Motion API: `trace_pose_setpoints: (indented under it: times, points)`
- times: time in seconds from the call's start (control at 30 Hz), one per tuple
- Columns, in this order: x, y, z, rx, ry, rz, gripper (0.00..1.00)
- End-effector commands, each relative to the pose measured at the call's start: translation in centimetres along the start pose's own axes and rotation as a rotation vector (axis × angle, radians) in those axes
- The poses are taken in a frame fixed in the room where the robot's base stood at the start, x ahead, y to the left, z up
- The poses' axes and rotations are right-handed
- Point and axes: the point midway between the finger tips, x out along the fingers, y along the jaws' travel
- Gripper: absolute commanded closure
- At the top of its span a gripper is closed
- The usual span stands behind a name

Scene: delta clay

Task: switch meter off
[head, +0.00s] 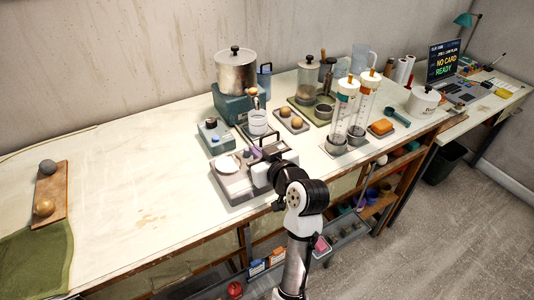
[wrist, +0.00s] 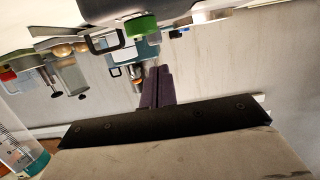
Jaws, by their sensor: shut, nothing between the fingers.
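A low grey device (head: 234,184) with a white disc (head: 228,164) on top stands near the front edge of the bench in the head view. A small blue-grey box (head: 214,136) with a dark knob stands behind it. I cannot tell for sure which one is the meter. My gripper (head: 256,152) is over the right part of the low device; my arm hides that side. In the wrist view my gripper (wrist: 160,70) shows its dark purple fingers shut and empty. Beyond them are a green round part (wrist: 141,27) and a black handle (wrist: 104,42); contact is unclear.
A metal pot (head: 236,72) on a teal base stands behind. Two clear cylinders (head: 345,105) and a tray with brown balls (head: 291,121) stand to the right. A wooden board (head: 50,195) lies far left. The bench between is clear.

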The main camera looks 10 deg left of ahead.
Motion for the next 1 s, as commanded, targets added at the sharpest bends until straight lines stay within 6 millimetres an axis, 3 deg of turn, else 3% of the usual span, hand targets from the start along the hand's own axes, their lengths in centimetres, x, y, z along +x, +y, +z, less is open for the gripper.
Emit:
trace_pose_setpoints:
  times: [0.1, 0.3, 1.0]
  points:
    - [0.3, 0.0, 1.6, 0.006, -0.004, 0.001, 1.0]
    - [0.6, 0.1, 2.9, 0.003, -0.002, 0.002, 1.0]
    - [1.0, 0.1, 3.5, 0.002, -0.001, 0.001, 1.0]
